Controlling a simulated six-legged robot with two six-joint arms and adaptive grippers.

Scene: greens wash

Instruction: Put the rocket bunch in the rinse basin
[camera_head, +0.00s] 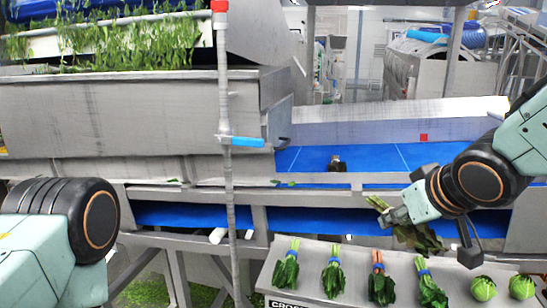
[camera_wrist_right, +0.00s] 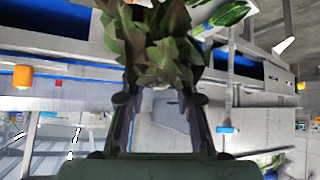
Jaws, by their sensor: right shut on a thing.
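My right gripper (camera_head: 396,216) is shut on a leafy bunch (camera_head: 420,238), which I take to be the rocket bunch. Its jagged leaves are dark green with brownish tones and hang below the fingers. In the right wrist view, the leaves (camera_wrist_right: 155,45) spread beyond the fingertips of the gripper (camera_wrist_right: 158,92). The bunch is in the air above the front shelf and in front of the metal frame. Behind it is a wide metal trough with a blue floor (camera_head: 310,158); I cannot tell whether this is the rinse basin. My left gripper is out of view; only my left arm shows.
A front shelf (camera_head: 300,302) holds several banded leafy bunches (camera_head: 333,272) and round green heads (camera_head: 483,288). An upright pipe with a blue handle (camera_head: 247,142) stands left of the trough. A small dark object (camera_head: 336,163) sits on the blue floor, otherwise largely bare.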

